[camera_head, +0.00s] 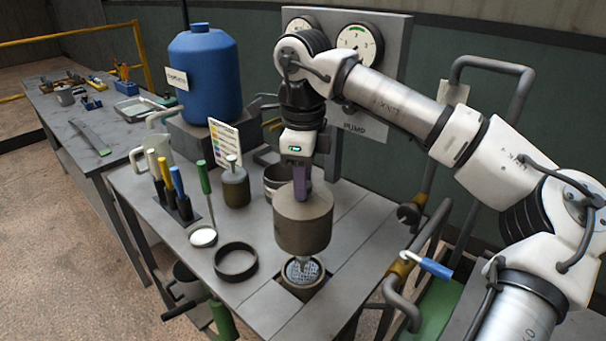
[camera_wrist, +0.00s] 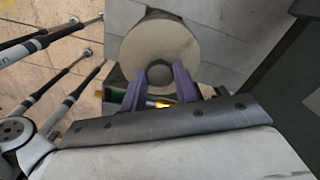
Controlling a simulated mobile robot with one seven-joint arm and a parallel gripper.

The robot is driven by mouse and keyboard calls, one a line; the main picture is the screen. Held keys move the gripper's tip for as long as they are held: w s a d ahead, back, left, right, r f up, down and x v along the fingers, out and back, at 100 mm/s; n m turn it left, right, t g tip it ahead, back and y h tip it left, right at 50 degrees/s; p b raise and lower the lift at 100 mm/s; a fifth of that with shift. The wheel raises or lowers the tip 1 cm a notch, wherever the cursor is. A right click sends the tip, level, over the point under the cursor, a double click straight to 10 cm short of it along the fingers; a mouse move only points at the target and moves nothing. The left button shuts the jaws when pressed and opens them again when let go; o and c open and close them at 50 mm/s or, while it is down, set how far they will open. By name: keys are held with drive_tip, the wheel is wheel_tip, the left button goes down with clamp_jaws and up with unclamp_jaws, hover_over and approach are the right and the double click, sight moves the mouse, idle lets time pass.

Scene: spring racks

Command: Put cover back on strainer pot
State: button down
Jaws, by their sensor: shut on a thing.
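The cover (camera_head: 303,222) is a brown cylinder hanging upright from my gripper (camera_head: 300,188). In the wrist view, the round pale top of the cover (camera_wrist: 158,42) has a dark knob, and the purple fingers of my gripper (camera_wrist: 160,84) are closed around that knob. The strainer pot (camera_head: 303,291) is a round brown pot at the table's front, with a perforated grey strainer showing in its mouth. The cover is above the strainer pot and roughly over it, with a visible gap. A short grey stem shows between them; the cover hides its upper part.
A brown jar (camera_head: 235,187) and a metal pot (camera_head: 276,181) stand behind. A blue container (camera_head: 205,75) is at the back left. A blue-handled valve (camera_head: 428,266) is on the right.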

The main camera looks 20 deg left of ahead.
sight(303, 233)
drive_tip(key=shift+f+b, duration=1.25)
drive_tip(key=shift+f, duration=0.85)
drive_tip(key=shift+f+b, duration=3.15)
drive_tip(key=shift+f, duration=1.4)
drive_tip(key=c, duration=1)
unclamp_jaws()
wheel_tip(303, 233, up, 14)
drive_tip(key=shift+f, duration=0.1)
